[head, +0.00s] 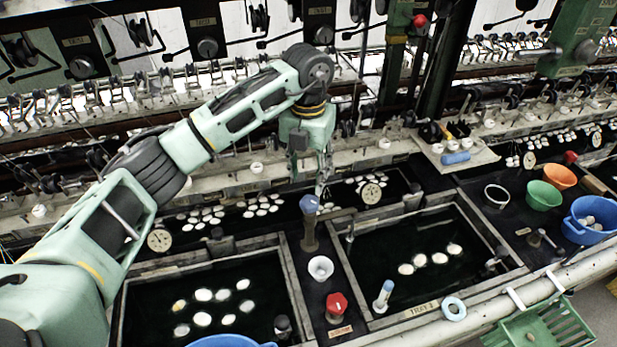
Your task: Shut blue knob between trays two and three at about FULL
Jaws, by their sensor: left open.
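The blue knob (309,204) tops a dark post on the divider between two dark water basins, the left tray (292,277) and the right tray (337,266). The knob's markings are not readable. My right gripper is not in view.
On the divider in front of the knob are a white cup (320,268) and a red knob (336,306). A blue-capped bottle (383,296) and a pale blue ring (453,308) lie near the right tray's front. Reeling machinery lines the back.

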